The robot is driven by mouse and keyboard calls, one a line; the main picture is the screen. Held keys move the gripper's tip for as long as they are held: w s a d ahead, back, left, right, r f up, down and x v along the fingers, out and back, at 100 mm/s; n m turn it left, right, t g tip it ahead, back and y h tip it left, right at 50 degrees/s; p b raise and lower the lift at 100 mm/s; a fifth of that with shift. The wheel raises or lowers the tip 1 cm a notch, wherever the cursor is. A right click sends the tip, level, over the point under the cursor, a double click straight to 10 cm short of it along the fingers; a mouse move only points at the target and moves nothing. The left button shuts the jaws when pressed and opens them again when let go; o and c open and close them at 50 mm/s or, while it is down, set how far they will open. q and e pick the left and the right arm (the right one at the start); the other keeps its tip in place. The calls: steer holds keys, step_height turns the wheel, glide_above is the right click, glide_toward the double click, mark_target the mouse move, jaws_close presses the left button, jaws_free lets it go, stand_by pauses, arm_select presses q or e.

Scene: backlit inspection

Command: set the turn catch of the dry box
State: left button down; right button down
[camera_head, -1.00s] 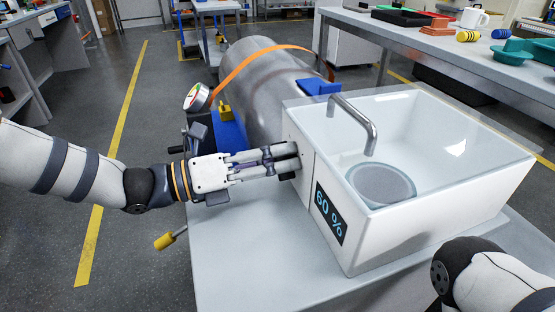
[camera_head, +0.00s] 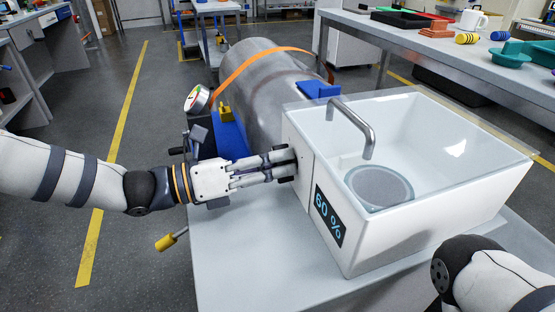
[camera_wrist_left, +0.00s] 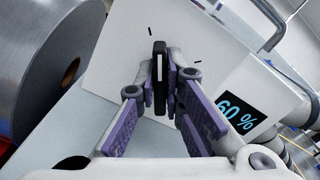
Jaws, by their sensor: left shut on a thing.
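The dry box (camera_head: 440,210) is a white box with a clear lid, a metal bar handle (camera_head: 356,125) and a display reading 60 % (camera_head: 328,215). A round grey dish (camera_head: 380,188) sits inside it. My left gripper (camera_head: 290,162) is at the box's left side face. In the left wrist view, its fingers (camera_wrist_left: 160,85) are shut on the black turn catch (camera_wrist_left: 160,72), which stands out from the white face between two short dark marks. In the head view the fingers hide most of the catch. My right arm shows at the lower right; its gripper is out of view.
A large metal cylinder (camera_head: 262,95) with an orange strap lies behind the box, beside a pressure gauge (camera_head: 197,98). A yellow-handled tool (camera_head: 166,242) sticks out at the table's left edge. The table (camera_head: 235,265) is clear in front.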

arm_select(q)
steer(key=m, duration=0.3)
steer(key=shift+m+p, duration=0.3)
steer(key=shift+m, duration=0.1)
steer(key=m, duration=0.7)
steer(key=shift+s, duration=0.1)
steer(key=shift+m, duration=2.2)
steer(key=c, duration=1.7)
jaws_free()
steer(key=shift+a, duration=0.1)
